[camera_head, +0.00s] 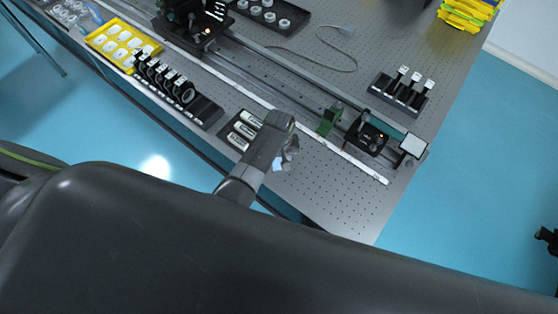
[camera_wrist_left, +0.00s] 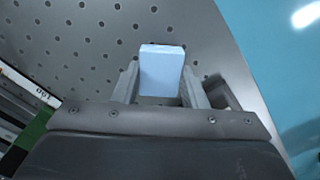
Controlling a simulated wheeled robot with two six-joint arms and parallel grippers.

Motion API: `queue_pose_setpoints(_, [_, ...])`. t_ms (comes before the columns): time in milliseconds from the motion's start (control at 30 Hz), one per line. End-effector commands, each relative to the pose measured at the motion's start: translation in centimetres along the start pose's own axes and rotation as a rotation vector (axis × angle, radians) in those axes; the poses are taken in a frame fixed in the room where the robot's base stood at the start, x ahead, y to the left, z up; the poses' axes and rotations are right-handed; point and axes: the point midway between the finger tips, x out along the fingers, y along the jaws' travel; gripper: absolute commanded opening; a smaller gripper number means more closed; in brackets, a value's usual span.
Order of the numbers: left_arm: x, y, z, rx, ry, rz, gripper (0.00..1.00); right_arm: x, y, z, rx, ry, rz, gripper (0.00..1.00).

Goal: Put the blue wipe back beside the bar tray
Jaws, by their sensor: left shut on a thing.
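The light blue wipe (camera_wrist_left: 161,72) is between the two fingers of my left gripper (camera_wrist_left: 160,90) in the left wrist view. The gripper is shut on it, over the perforated table top. In the head view, the left gripper (camera_head: 287,150) is at the table's near edge, and a pale bit of the wipe (camera_head: 278,163) shows beside it. The bar tray (camera_head: 226,137), dark with several white bars, lies just left of the gripper, partly hidden by my arm. I cannot tell whether the wipe touches the table.
A long white ruler strip (camera_head: 350,160) and a green part (camera_head: 329,119) lie beyond the gripper. A row of black holders (camera_head: 165,80) stands left of the bar tray. Bare perforated table (camera_head: 335,195) is free to the right, ending at the table's edge.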

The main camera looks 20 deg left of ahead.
Motion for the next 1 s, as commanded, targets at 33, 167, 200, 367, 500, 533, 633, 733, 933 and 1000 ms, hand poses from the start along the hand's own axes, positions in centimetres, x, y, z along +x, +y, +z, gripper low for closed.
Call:
queue_pose_setpoints(33, [0.71, 0.04, 0.00, 0.000, 0.000, 0.001, 0.14, 0.77, -0.17, 0.10, 0.000, 0.000, -0.001, 0.36])
queue_pose_setpoints(167, [0.56, 0.04, 0.00, 0.000, 0.000, 0.001, 0.14, 0.67, -0.36, 0.09, 0.001, 0.000, -0.004, 0.36])
queue_pose_setpoints(200, [0.50, 0.04, 0.00, 0.001, 0.000, 0.001, 0.14, 0.61, -0.39, 0.08, 0.002, 0.000, -0.004, 0.36])
queue_pose_setpoints(367, [0.58, 0.03, 0.02, 0.001, 0.000, 0.000, 0.14, 0.64, -0.38, 0.09, 0.002, -0.001, -0.004, 0.36])
queue_pose_setpoints(500, [0.78, 0.03, 0.00, 0.000, 0.000, 0.001, 0.45, 0.71, -0.38, 0.11, 0.001, -0.001, -0.004, 0.36])
queue_pose_setpoints(533, [0.78, 0.03, 0.00, 0.000, 0.000, 0.001, 0.49, 0.71, -0.38, 0.11, 0.001, -0.001, -0.004, 0.36])
queue_pose_setpoints(633, [0.77, 0.03, 0.00, 0.000, 0.000, 0.000, 0.60, 0.71, -0.37, 0.11, 0.002, -0.001, -0.004, 0.36])
queue_pose_setpoints(733, [0.77, 0.02, 0.00, 0.000, 0.000, 0.000, 0.60, 0.71, -0.36, 0.11, 0.001, -0.001, -0.003, 0.36])
queue_pose_setpoints(933, [0.54, 0.03, -0.01, 0.000, 0.000, 0.001, 0.60, 0.59, -0.24, 0.09, 0.001, -0.001, -0.002, 0.36])
queue_pose_setpoints(1000, [0.11, 0.03, -0.01, 0.001, 0.000, 0.000, 0.60, 0.25, -0.16, 0.05, 0.001, -0.001, -0.002, 0.36])
